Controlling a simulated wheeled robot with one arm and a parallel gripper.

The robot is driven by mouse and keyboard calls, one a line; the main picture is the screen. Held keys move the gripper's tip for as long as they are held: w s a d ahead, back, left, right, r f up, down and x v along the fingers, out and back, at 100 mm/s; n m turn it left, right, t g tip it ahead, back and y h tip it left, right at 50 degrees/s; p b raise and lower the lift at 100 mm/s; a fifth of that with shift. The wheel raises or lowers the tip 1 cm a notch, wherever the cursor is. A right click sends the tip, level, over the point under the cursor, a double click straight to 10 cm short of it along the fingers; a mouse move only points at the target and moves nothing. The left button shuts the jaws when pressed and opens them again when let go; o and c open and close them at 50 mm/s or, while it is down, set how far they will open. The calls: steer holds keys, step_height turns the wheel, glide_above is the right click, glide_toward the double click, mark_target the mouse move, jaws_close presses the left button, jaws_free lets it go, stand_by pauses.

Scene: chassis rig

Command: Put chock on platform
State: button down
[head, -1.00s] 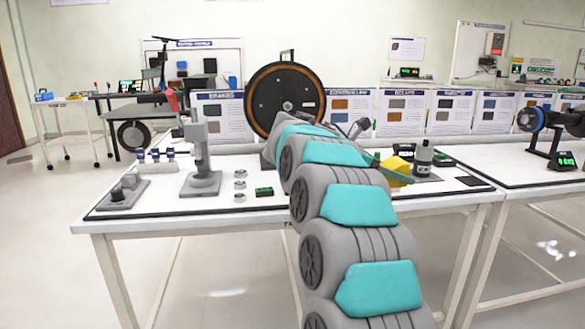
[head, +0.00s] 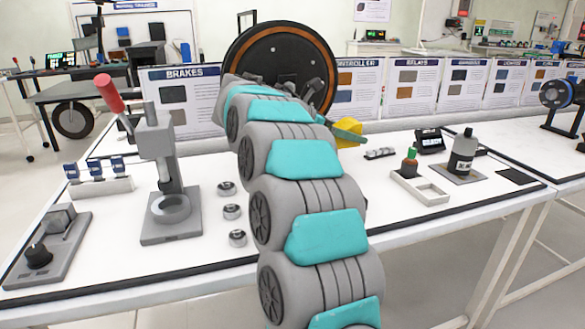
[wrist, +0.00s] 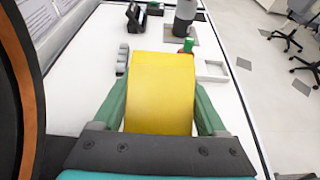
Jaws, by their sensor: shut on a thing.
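The yellow chock (head: 348,132) is held above the white table, mostly behind my arm in the head view. In the wrist view the chock (wrist: 160,92) fills the middle, with a green finger on each side. My gripper (wrist: 160,105) is shut on it. No support shows directly under the chock. I cannot tell for sure which thing is the platform. A flat grey plate (head: 472,178) under a dark bottle and a bare black pad (head: 516,177) lie at the right of the table.
A large wheel (head: 280,50) stands at the back, close on the left in the wrist view. A red-handled press (head: 165,180) stands left. Clear tabletop lies front right.

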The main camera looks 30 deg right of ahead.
steer(key=f, duration=0.4)
steer(key=shift+w+f, duration=0.25)
steer(key=shift+f, duration=2.65)
steer(key=shift+f, duration=0.1)
steer(key=shift+c, duration=1.8)
jaws_free()
steer(key=shift+f, duration=0.1)
steer(key=o, duration=0.4)
steer(key=shift+c, duration=0.2)
